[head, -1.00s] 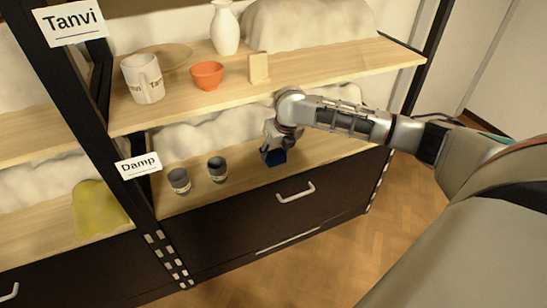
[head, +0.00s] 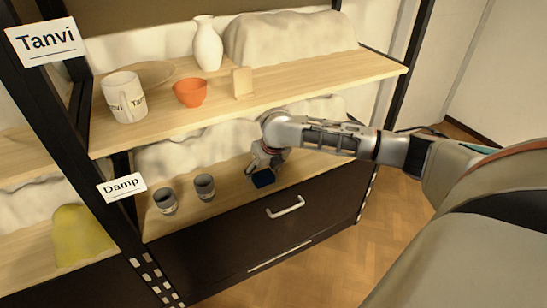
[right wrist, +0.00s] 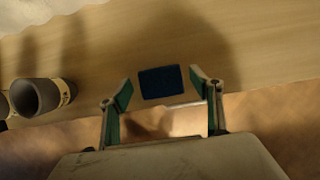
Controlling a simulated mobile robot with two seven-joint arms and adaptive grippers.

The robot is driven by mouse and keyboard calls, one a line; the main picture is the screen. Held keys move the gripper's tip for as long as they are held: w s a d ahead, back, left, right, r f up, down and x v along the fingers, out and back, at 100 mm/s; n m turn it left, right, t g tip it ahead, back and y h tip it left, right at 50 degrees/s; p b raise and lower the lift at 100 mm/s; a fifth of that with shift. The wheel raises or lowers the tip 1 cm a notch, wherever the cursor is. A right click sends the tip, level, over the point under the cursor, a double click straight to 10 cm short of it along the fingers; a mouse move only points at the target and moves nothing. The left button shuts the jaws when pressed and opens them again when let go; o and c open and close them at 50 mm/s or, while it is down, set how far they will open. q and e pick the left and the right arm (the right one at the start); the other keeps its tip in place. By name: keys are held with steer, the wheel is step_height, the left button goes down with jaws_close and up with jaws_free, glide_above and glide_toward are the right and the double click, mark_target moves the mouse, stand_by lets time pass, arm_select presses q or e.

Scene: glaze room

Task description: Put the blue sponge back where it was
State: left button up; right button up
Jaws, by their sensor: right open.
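The blue sponge (head: 263,179) lies on the lower shelf (head: 226,203), near its front edge and right of two grey cups. My right gripper (head: 262,164) is just above and behind it in the head view. In the right wrist view the sponge (right wrist: 161,82) lies just past the open fingertips, in line with the gap between them. The fingers look clear of it, with bare shelf showing on either side. My left gripper is in neither view.
Grey cups (head: 164,201) (head: 204,187) stand left of the sponge. The upper shelf (head: 300,84) overhangs, with a mug (head: 124,98), an orange bowl (head: 190,93) and a white vase (head: 207,45). A "Damp" label (head: 122,187) hangs on the left post. A drawer (head: 240,250) is below.

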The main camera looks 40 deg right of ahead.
mark_target(267, 179)
steer(key=p+v, duration=0.2)
steer(key=v, duration=0.4)
steer(key=s+a+p, duration=0.2)
steer(key=s+p, duration=0.1)
steer(key=s, duration=0.7)
steer(key=s+a+f+m+t+y, duration=0.1)
steer(key=s+a+f+m+y, duration=0.2)
steer(key=a, duration=0.5)
steer(key=s+a+f+m+t+y, duration=0.1)
steer(key=s+a+f+m, duration=0.25)
steer(key=a, duration=0.45)
steer(key=s+a+f+m+t+y, duration=0.1)
steer(key=s+a+f+m+y, duration=0.15)
steer(key=a+m, duration=0.35)
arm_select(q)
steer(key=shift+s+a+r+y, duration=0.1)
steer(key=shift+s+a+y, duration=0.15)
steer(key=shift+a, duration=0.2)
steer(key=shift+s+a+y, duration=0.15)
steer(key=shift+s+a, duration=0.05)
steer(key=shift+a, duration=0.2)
arm_select(e)
steer(key=s+d+f+m+t+h, duration=0.2)
steer(key=s+m+t+h, duration=0.1)
steer(key=s+m, duration=0.9)
steer(key=m, duration=0.4)
steer(key=shift+s+d+f, duration=0.25)
steer(key=shift+s+d, duration=0.05)
steer(key=shift+d, duration=0.05)
